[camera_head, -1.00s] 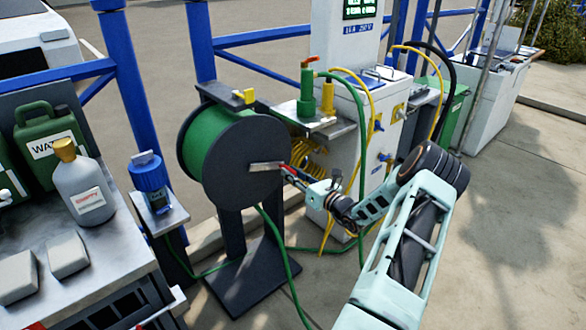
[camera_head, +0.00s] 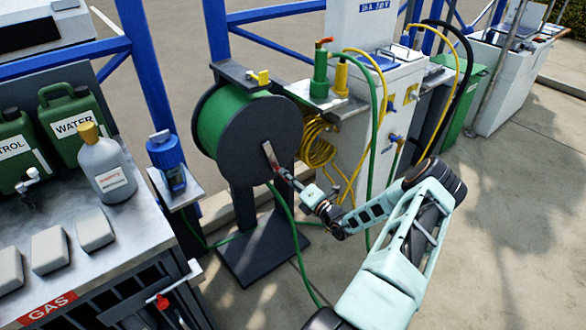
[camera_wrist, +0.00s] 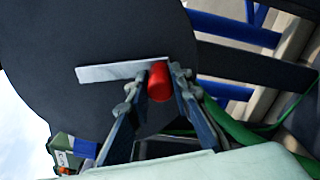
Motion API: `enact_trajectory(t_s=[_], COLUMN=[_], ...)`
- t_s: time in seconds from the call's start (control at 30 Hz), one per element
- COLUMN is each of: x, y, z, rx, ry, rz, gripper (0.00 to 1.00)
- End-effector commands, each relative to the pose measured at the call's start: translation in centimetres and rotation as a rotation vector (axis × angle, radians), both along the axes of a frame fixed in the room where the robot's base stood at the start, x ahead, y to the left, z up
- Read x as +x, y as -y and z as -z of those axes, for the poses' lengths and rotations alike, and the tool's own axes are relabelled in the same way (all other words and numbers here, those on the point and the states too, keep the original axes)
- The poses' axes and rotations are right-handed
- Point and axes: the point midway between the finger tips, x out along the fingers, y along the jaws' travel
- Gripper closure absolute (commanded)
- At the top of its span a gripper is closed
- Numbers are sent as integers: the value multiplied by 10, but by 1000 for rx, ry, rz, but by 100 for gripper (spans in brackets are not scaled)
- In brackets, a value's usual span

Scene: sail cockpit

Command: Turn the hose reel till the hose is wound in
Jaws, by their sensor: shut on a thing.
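The hose reel (camera_head: 240,138) stands on a dark post and base plate, with green hose wound on its drum. Its dark round side disc faces me and fills much of the wrist view (camera_wrist: 60,40). A grey crank arm (camera_head: 268,156) lies across the disc, and it also shows in the wrist view (camera_wrist: 105,72). A red crank handle (camera_wrist: 159,82) sticks out from the crank's end. My gripper (camera_head: 280,173) is shut on this handle, one finger on each side. Green hose (camera_head: 290,235) hangs from the reel down to the ground.
A metal counter (camera_head: 105,250) with green cans and a grey bottle (camera_head: 106,165) stands at left. A blue device (camera_head: 166,162) sits on a small shelf beside the reel. A white service pedestal (camera_head: 350,120) with yellow hoses is behind. Pavement (camera_head: 480,240) is open at right.

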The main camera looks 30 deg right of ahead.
Motion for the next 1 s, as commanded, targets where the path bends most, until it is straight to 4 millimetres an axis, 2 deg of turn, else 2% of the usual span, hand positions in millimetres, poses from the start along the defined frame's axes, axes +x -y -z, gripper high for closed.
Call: enact_trajectory(t_s=[0.4,1.0], x=[-3,-3], y=[-27,-35], z=[5,6], rx=[249,310], ry=[-22,-27], rz=[0,-2], gripper=[100,100])
